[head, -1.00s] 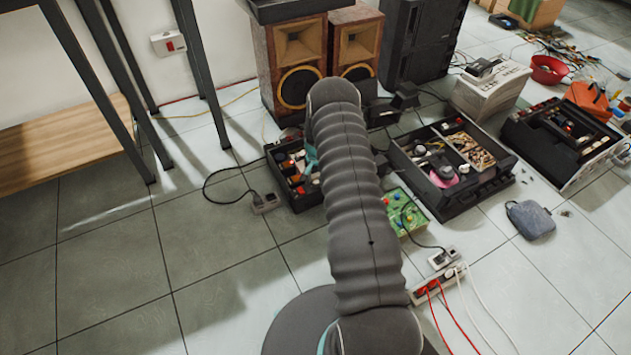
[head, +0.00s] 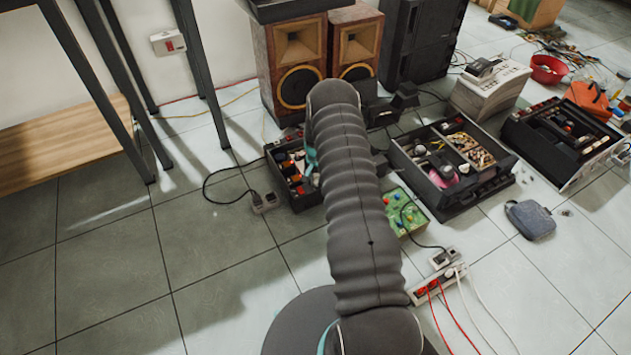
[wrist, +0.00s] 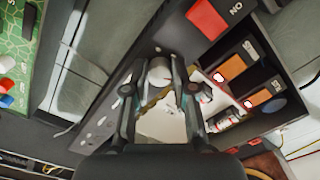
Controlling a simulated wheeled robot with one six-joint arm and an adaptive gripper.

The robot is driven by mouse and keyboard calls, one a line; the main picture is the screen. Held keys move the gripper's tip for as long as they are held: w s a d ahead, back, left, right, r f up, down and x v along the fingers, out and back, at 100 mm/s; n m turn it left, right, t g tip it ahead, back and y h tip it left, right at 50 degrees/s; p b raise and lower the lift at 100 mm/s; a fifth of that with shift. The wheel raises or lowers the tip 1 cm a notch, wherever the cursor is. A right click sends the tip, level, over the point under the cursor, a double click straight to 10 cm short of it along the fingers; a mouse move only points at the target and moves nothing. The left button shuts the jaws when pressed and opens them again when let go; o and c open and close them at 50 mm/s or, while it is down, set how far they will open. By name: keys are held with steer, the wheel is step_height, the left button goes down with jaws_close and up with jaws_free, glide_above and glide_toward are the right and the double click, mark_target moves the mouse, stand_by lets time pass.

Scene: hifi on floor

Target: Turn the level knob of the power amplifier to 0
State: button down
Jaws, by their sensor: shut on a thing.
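The power amplifier (head: 301,204) is an open dark box on the floor in the head view, partly hidden by my arm. In the wrist view its panel (wrist: 97,122) runs diagonally across the picture. The level knob (wrist: 158,68) is a small light grey, round knob on that panel. My gripper (wrist: 158,78) is shut on the knob, with one fingertip at each side of it. The knob's pointer and the scale marks cannot be read. In the head view my gripper is hidden behind my arm.
A red switch (wrist: 208,18) and orange parts (wrist: 230,67) lie close to my gripper. A green board (head: 400,213) and another open box (head: 462,208) stand to the right. Wooden speakers (head: 290,50) stand behind. A power strip (head: 440,284) with cables lies right of my arm. The left floor is mostly clear.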

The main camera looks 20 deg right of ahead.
steer(key=shift+f+n, duration=0.1)
steer(key=shift+n, duration=0.2)
steer(key=n+b, duration=0.3)
steer(key=shift+n, duration=0.4)
steer(key=n+b, duration=0.3)
steer(key=n, duration=0.3)
steer(key=shift+b, duration=0.35)
steer(key=n+b, duration=0.1)
steer(key=n, duration=0.4)
steer(key=shift+d+n+b, duration=0.1)
steer(key=shift+n+b, duration=0.25)
steer(key=shift+n, duration=0.05)
steer(key=n, duration=0.4)
steer(key=shift+n, duration=0.3)
steer(key=c, duration=0.9)
jaws_free()
steer(key=shift+c, duration=0.2)
